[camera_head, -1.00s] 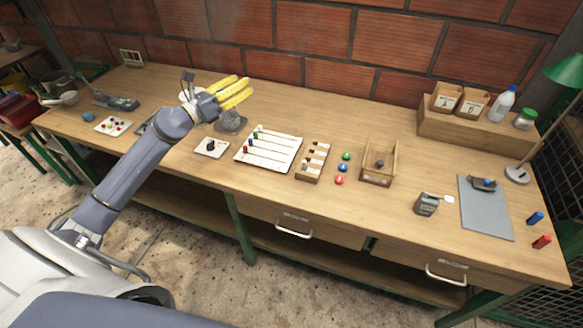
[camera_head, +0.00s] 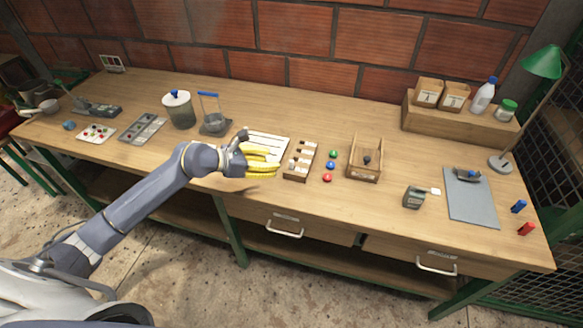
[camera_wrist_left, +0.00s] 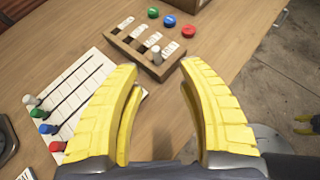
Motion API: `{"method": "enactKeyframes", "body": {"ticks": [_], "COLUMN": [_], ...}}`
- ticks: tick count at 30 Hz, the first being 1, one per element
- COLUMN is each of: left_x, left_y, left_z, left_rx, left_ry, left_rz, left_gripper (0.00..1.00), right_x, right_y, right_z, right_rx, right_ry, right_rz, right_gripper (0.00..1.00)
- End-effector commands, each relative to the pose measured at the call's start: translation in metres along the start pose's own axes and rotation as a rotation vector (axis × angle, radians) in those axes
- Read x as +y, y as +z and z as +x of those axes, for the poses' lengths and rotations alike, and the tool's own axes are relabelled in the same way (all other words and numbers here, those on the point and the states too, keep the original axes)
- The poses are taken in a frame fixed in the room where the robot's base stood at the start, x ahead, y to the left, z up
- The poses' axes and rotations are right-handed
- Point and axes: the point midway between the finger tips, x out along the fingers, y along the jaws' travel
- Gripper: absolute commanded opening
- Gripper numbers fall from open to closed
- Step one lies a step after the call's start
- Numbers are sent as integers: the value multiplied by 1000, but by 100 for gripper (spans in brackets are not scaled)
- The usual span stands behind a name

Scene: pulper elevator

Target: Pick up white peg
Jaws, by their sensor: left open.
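In the left wrist view, a light, round-topped peg (camera_wrist_left: 157,56) stands at the near end of the wooden slotted rack (camera_wrist_left: 120,38). Another white peg (camera_wrist_left: 31,100) sits at the left edge of the white lined board (camera_wrist_left: 92,68), beside green, blue and red pegs. My left gripper (camera_head: 278,165) is open and empty in the head view, at the near side of the board and left of the rack (camera_head: 312,150). It hides the board's pegs there. In the wrist view its yellow fingers (camera_wrist_left: 160,72) are spread, with the rack peg beyond and between their tips.
Green, blue and red buttons (camera_head: 330,166) lie right of the rack, then an open wooden box (camera_head: 378,174). A scale-like stand (camera_head: 215,124) and a lidded jar (camera_head: 179,110) stand left. Yellow fingertips, likely of my right gripper (camera_wrist_left: 304,125), show over the floor.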

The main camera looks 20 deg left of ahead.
Motion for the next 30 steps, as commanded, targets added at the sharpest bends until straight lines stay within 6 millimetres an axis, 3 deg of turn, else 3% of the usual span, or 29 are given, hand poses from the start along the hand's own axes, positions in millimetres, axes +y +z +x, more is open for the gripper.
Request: {"method": "enactKeyframes", "body": {"ticks": [6,17,30], "left_x": [0,1,6], "left_y": [1,0,-3], "left_z": [33,52,98], "left_rx": [-3,-2,-1], "left_ry": [0,1,1], "left_rz": [0,-1,-1], "left_gripper": [40,40,40], "right_x": [0,0,0], "right_y": [0,0,-1], "right_z": [0,0,0], "right_rx": [0,0,1], "right_ry": [0,0,0], "right_rz": [0,0,0], "right_gripper": [44,44,44]}}
